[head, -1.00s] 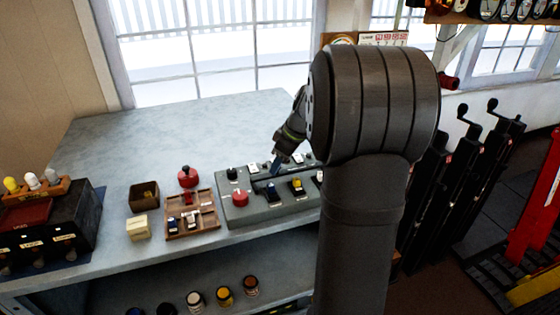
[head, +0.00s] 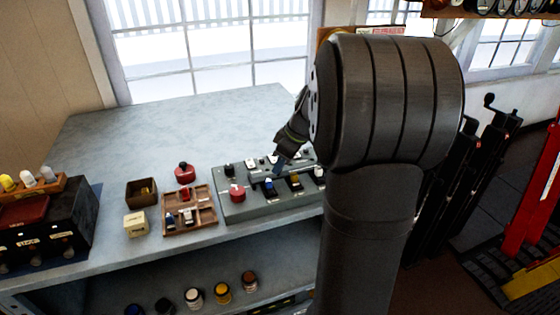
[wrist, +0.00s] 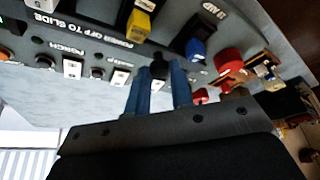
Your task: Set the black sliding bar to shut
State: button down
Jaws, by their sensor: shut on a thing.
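A grey control panel (head: 250,206) lies on the bench. My gripper (head: 278,170) reaches down to the panel behind the blue and yellow levers. In the wrist view its two blue fingers (wrist: 160,84) are closed on a small upright black knob (wrist: 158,69), which looks like the handle of the black sliding bar. A dark strip (wrist: 100,40) beside it reads "POWER OFF TO SLIDE". Much of the bar is hidden by the fingers and levers, so I cannot tell its end position.
A blue lever (wrist: 197,48), yellow lever (wrist: 140,22) and red knob (head: 236,194) stand close by on the panel. White switches (wrist: 120,76) line its far side. A wooden tray (head: 190,217) is left of the panel. The bench behind is clear.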

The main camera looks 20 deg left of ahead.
jog(key=c, duration=1.3)
grip_release()
jog(key=shift+s+d, duration=0.1)
jog(key=shift+d, duration=0.05)
jog(key=shift+o, duration=0.2)
jog(key=v, duration=1.7)
jog(key=shift+r, duration=0.25)
jog(key=x, duration=1.7)
jog(key=shift+f, duration=0.35)
jog(key=shift+w+a, duration=0.3)
jog(key=shift+a, duration=0.05)
jog(key=shift+r, duration=0.1)
